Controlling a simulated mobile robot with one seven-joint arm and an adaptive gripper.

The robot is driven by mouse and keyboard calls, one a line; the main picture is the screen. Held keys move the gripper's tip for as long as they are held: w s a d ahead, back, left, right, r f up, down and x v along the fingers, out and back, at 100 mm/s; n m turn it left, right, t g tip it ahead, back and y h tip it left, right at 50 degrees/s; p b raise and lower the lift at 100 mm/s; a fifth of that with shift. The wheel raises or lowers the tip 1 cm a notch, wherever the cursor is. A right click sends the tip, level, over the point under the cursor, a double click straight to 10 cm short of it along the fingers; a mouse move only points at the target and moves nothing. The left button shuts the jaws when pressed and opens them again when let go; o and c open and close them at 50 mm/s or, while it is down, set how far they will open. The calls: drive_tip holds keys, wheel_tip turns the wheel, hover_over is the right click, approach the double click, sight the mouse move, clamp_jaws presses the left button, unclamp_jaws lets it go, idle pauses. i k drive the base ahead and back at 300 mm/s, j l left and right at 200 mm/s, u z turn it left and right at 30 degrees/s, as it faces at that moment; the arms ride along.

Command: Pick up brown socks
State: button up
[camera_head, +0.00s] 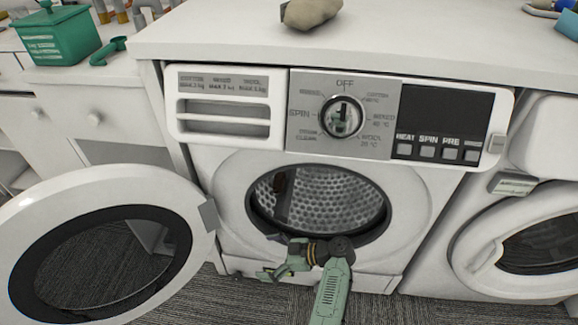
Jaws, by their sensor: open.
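A tan-brown rounded bundle (312,12) lies on the white top of the middle washing machine, near the top edge of the view. It looks like the rolled brown socks, and its upper part is cut off by the frame. My green gripper (268,275) is low in front of the machine, below the open drum mouth, pointing left. It is open, with nothing visible in it, and well below and apart from the bundle.
The washing machine's round door (95,180) stands open to the left. The drum (325,200) shows a dark brown strip inside at its left. A second machine (530,245) stands right. A green box (62,38) and green scoop (108,50) sit on the left counter.

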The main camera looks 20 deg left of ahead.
sight(279, 179)
drive_tip(key=i, duration=1.2)
